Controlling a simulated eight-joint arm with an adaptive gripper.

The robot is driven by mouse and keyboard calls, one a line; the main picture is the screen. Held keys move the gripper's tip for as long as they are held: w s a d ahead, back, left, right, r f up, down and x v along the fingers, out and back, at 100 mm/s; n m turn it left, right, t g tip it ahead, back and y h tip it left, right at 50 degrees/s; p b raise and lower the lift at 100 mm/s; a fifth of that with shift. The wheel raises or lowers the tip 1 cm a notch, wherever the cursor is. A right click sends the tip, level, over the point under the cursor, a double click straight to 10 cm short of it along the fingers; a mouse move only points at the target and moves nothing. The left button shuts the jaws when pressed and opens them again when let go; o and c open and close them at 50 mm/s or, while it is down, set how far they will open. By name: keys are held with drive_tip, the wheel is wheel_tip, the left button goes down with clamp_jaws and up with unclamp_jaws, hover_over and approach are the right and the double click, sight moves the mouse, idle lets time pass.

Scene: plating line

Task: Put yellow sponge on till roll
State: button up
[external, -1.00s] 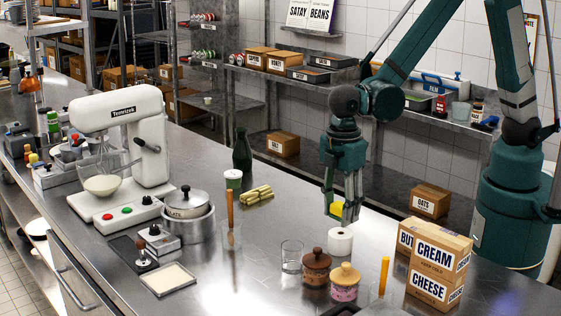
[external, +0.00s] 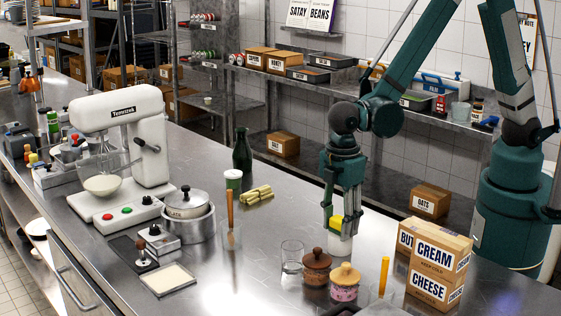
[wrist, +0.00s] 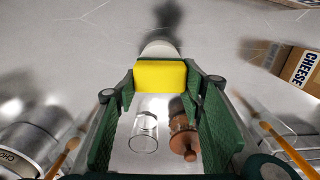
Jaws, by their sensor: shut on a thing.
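The yellow sponge (external: 336,222) is between the fingers of my gripper (external: 341,226), which is shut on it. In the wrist view the sponge (wrist: 160,75) sits squarely between the green fingers (wrist: 160,92). The white till roll (external: 340,244) stands upright on the steel counter directly below the sponge. In the wrist view the roll's top (wrist: 158,49) shows just beyond the sponge, partly hidden by it. The sponge is at or just above the roll's top; I cannot tell whether they touch.
A clear glass (external: 291,256), a brown-lidded jar (external: 316,268) and a jar with a tan lid (external: 345,281) stand close in front of the roll. Cream and cheese boxes (external: 437,262) stand to the right.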

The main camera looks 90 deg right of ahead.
sight(339, 220)
drive_tip(key=o, duration=0.8)
drive_tip(key=shift+c, duration=0.2)
drive_tip(key=shift+r, duration=0.1)
wheel_tip(339, 220, up, 12)
idle(0.4)
idle(0.6)
